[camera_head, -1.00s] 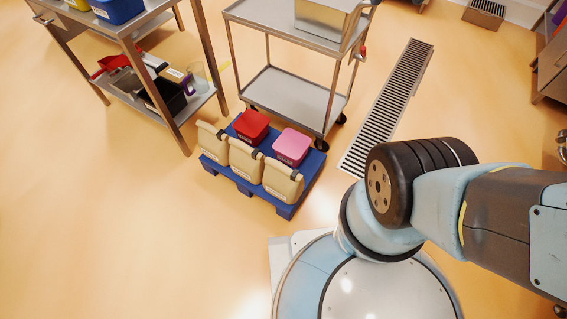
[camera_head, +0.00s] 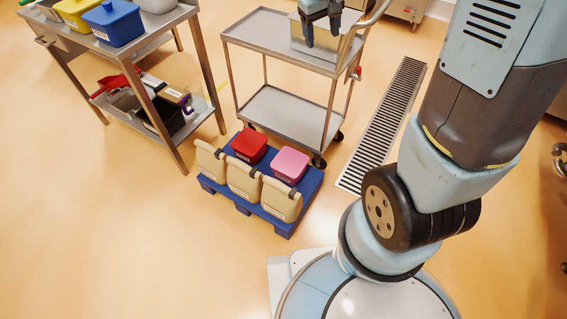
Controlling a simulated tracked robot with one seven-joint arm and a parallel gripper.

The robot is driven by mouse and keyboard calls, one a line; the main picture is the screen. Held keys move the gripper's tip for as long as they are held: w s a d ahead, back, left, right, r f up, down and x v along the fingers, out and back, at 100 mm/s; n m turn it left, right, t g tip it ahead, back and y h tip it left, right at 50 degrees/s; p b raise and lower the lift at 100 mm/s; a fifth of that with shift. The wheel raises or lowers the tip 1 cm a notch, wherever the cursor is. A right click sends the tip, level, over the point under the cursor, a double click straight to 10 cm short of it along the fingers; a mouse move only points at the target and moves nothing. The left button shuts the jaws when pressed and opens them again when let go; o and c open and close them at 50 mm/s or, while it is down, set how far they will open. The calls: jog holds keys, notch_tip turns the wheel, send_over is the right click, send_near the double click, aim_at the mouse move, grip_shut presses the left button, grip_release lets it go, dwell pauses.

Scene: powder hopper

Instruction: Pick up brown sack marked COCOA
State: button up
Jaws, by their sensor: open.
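I cannot make out any brown sack marked COCOA in this view. My gripper (camera_head: 322,38) hangs at the top edge with its two dark fingers pointing down, apart and with nothing between them. In the picture it overlaps the metal box (camera_head: 299,39) on the top of the steel cart. I cannot tell how high it is above the cart or whether it touches the box. The gripper's upper part is cut off by the picture edge.
The steel cart (camera_head: 262,30) stands behind a blue pallet (camera_head: 272,222) bearing beige canisters (camera_head: 243,178), a red tub (camera_head: 249,145) and a pink tub (camera_head: 290,164). A steel table (camera_head: 140,48) with tubs stands left. A floor drain (camera_head: 385,125) lies right. Left foreground floor is clear.

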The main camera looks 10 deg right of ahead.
jog(key=w+a+f+n+g, duration=0.1)
jog(key=w+a+f, duration=0.2)
jog(key=f, duration=0.5)
jog(key=w+a+f+n+g, duration=0.1)
jog(key=w+a+f, duration=0.2)
jog(key=f, duration=0.5)
jog(key=n+g+h, duration=0.2)
jog(key=n, duration=0.3)
send_near(281, 185)
jog(key=shift+g, duration=0.3)
jog(key=x, duration=0.4)
jog(key=shift+w+d+f, duration=0.2)
jog(key=shift+d+f, duration=0.1)
jog(key=shift+d, duration=0.2)
jog(key=shift+a+x, duration=0.2)
jog(key=shift+x, duration=1.15)
jog(key=shift+a+x, duration=0.15)
jog(key=shift+x, duration=1.25)
jog(key=shift+s+d+f, duration=0.1)
jog(key=shift+s+f, duration=0.05)
jog(key=shift+f, duration=0.2)
jog(key=shift+f, duration=0.25)
jog(key=shift+y, duration=0.3)
grip_shut()
